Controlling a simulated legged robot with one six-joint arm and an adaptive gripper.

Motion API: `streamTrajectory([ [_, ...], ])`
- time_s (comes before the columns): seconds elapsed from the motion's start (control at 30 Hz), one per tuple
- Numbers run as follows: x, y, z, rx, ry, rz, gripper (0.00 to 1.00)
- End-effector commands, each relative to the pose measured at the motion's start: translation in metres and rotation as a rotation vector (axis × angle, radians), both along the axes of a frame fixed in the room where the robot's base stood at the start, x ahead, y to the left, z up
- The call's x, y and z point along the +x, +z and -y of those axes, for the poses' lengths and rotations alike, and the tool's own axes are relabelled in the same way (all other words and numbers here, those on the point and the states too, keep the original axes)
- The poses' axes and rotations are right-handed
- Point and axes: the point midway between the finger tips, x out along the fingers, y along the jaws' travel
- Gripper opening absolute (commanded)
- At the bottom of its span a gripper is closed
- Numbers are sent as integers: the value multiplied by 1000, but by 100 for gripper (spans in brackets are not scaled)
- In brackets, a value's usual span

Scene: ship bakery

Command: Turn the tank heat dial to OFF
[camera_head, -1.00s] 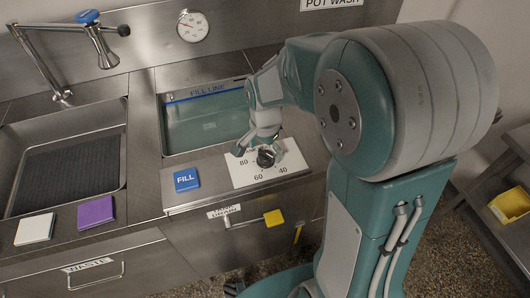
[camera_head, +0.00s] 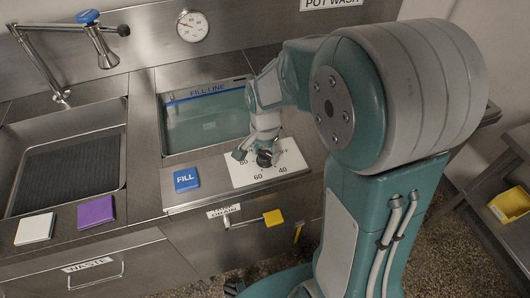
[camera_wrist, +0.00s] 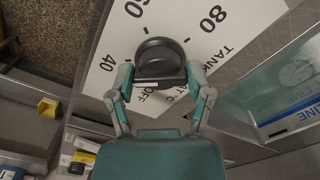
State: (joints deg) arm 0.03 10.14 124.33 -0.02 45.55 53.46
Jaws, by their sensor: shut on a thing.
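The tank heat dial is a round black knob (camera_wrist: 163,55) on a white plate (camera_wrist: 110,65) marked 40, 60, 80, OFF and TANK °C. In the wrist view my gripper (camera_wrist: 160,80) has one finger on each side of the knob's raised bar and is shut on it. A thin pale line runs along the bar on the OFF side; I cannot tell for sure whether it is the pointer. In the head view my gripper (camera_head: 261,150) reaches down over the knob (camera_head: 264,159), covering part of the plate (camera_head: 243,176).
A blue FILL button (camera_head: 187,179) sits left of the plate. Behind is a tank of water (camera_head: 205,125) with a fill line. A yellow handle (camera_head: 273,217) sticks out below the counter front. A purple block (camera_head: 96,212) and a white block (camera_head: 34,229) lie farther left.

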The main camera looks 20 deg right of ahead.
Motion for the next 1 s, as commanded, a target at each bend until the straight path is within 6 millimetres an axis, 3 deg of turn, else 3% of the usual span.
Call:
streamTrajectory([
  [0.27,0,-1,0,1,146,1,18],
  [1.0,0,-1,0,1,833,0,18],
])
